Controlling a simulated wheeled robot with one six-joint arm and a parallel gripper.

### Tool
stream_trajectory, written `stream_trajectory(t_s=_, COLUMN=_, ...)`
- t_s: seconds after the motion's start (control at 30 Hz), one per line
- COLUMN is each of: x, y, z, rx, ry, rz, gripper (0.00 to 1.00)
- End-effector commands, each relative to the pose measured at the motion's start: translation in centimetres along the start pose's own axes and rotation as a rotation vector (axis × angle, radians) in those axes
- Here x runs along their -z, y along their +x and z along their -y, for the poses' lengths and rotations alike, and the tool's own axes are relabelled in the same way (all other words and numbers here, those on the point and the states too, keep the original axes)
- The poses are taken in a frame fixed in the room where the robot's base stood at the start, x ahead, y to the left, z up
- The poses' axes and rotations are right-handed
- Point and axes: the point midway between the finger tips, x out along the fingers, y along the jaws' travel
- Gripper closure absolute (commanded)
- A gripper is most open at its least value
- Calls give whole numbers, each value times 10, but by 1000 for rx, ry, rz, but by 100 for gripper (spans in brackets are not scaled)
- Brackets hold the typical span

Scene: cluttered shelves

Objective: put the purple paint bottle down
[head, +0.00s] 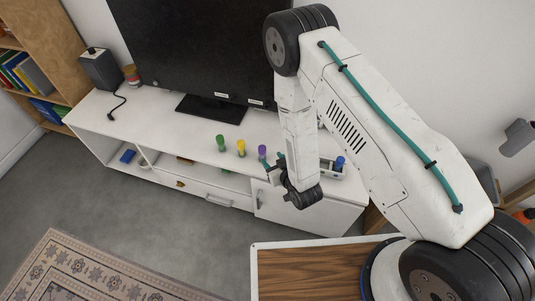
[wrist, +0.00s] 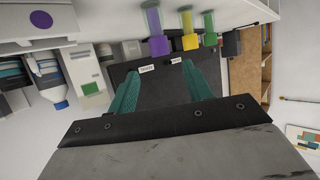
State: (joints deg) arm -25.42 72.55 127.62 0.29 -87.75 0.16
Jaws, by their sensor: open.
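The purple paint bottle (head: 262,151) stands upright on the white TV cabinet (head: 180,128), at the right end of a short row. Beside it stand a yellow bottle (head: 241,147) and a green bottle (head: 220,143). In the wrist view, turned upside down, the purple bottle (wrist: 158,42) shows at the top, beyond the fingertips and apart from them. My gripper (head: 276,165) is just in front and to the right of it. Its two teal fingers (wrist: 160,72) are spread, with nothing between them.
A pale tray (head: 327,174) with a blue-topped bottle (head: 340,162) lies right of my gripper, partly hidden by my arm. A black television (head: 190,50) stands behind the row. A dark speaker (head: 99,69) is at the left end. The cabinet top left of the green bottle is mostly clear.

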Motion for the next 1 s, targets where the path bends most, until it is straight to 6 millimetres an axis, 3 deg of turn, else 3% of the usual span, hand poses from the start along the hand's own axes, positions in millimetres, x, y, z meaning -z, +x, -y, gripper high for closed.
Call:
stream_trajectory(t_s=0.23, x=0, y=-23, z=0, rx=0, ry=0, rz=0, gripper=50)
stream_trajectory(t_s=0.43, x=1, y=-24, z=0, rx=-1, ry=0, rz=0, gripper=50)
stream_trajectory(t_s=0.57, x=18, y=-17, z=-6, rx=-12, ry=5, rz=20, gripper=50)
stream_trajectory(t_s=0.67, x=49, y=-9, z=-17, rx=-31, ry=14, rz=64, gripper=50)
stream_trajectory(t_s=0.8, x=103, y=-6, z=-40, rx=-67, ry=34, rz=156, gripper=50)
stream_trajectory(t_s=1.0, x=175, y=-30, z=-72, rx=-114, ry=69, rz=298, gripper=50)
